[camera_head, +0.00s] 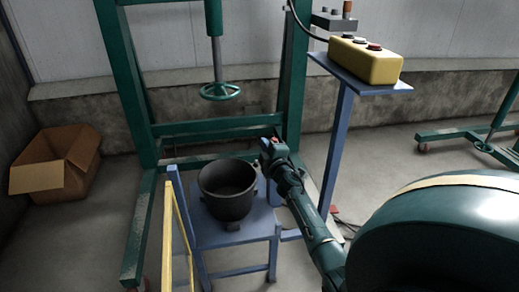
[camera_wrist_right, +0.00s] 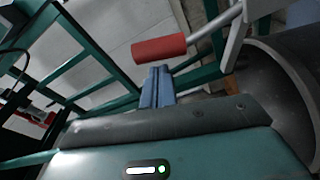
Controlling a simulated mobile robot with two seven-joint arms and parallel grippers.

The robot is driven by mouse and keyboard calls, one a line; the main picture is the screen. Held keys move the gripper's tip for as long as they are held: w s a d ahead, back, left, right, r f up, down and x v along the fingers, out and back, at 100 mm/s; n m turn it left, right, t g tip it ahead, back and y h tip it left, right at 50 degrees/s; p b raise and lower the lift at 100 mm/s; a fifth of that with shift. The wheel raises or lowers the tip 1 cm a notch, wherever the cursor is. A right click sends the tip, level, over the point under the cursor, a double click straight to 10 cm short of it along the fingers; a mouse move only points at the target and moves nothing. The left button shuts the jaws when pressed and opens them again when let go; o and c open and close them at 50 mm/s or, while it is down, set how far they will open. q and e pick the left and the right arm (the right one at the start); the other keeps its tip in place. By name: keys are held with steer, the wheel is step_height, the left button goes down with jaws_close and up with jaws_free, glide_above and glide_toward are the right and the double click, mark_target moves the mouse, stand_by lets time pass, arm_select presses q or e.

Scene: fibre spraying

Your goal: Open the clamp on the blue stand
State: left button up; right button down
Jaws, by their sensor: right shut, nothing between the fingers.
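The blue stand (camera_head: 251,229) is in the middle of the head view and carries a dark round pot (camera_head: 228,189). In the right wrist view a red cylindrical handle (camera_wrist_right: 159,50) on a grey rod, seemingly the clamp's lever, runs out from a pale bracket (camera_wrist_right: 232,35) near the pot (camera_wrist_right: 292,85). My right gripper (camera_head: 268,149) is at the stand's far right corner, right of the pot. Its blue-grey fingers (camera_wrist_right: 157,80) are shut and empty, just below the red handle in the wrist picture; contact cannot be told. My left gripper is out of view.
A green press frame (camera_head: 127,90) with a handwheel (camera_head: 220,91) stands behind the blue stand. A yellow control box (camera_head: 365,60) sits on a blue post at right. A yellow-edged panel (camera_head: 180,235) is close on the left. An open cardboard box (camera_head: 55,165) lies farther left.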

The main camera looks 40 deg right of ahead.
steer(key=shift+s+d+f, duration=0.15)
steer(key=shift+s+d, duration=0.15)
steer(key=shift+d, duration=0.05)
steer(key=shift+d, duration=0.1)
steer(key=shift+s+d+m, duration=0.15)
steer(key=shift+m, duration=0.25)
steer(key=shift+s+d, duration=0.1)
steer(key=shift+d, duration=0.05)
steer(key=shift+s+d+f+m+t+h, duration=0.15)
steer(key=shift+s+d+m, duration=0.3)
steer(key=shift+d+m, duration=0.65)
steer(key=shift+s+d+f+m+t+h, duration=0.1)
steer(key=shift+s+d+m+h, duration=0.3)
steer(key=shift+m, duration=1.15)
steer(key=shift+s+d+f+m+t+h, duration=0.1)
steer(key=shift+s+d+m, duration=0.4)
steer(key=shift+d+m, duration=0.7)
steer(key=shift+a, duration=0.15)
